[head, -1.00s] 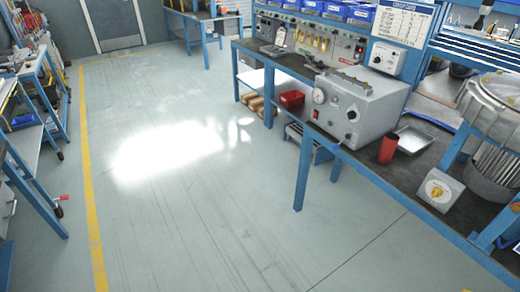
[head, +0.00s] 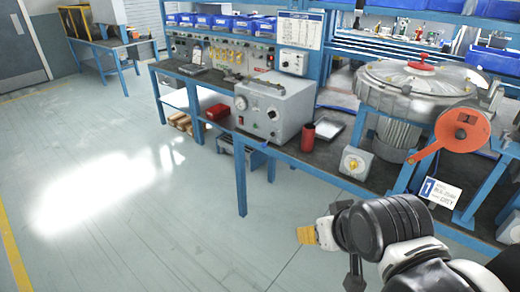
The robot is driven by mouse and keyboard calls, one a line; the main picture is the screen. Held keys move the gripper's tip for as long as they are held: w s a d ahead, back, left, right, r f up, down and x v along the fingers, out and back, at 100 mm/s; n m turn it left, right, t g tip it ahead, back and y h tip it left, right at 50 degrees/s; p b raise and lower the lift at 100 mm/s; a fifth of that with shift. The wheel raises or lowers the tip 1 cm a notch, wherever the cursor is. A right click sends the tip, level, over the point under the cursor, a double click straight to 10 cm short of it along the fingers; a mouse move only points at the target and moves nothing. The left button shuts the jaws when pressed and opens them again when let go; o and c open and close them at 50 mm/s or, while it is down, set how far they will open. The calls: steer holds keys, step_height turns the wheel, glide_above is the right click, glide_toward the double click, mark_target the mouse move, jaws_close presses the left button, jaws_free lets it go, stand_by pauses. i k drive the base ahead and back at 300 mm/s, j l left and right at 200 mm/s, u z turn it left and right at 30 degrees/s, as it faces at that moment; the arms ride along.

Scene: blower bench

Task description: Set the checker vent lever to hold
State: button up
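The grey box with a round gauge (head: 275,110), which looks like the checker, stands on the dark bench in the middle of the head view. Its front carries small knobs and a red button. A small dark fitting (head: 262,83) lies along its top; I cannot tell whether this is the vent lever or how it is set. My gripper (head: 307,235) shows at the lower right with a yellow-orange tip, in front of the bench and well apart from the box. Its fingers are too small and foreshortened to tell open from shut.
A red cup (head: 308,138) stands right of the box. A small box with a yellow dial (head: 356,164) sits farther right. A large blower (head: 415,90) with an orange disc (head: 462,130) fills the right side. Open floor (head: 110,220) lies to the left.

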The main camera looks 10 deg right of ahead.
mark_target(264, 145)
steer(key=i+j+u, duration=0.15)
steer(key=i+j, duration=0.55)
steer(key=j, duration=0.1)
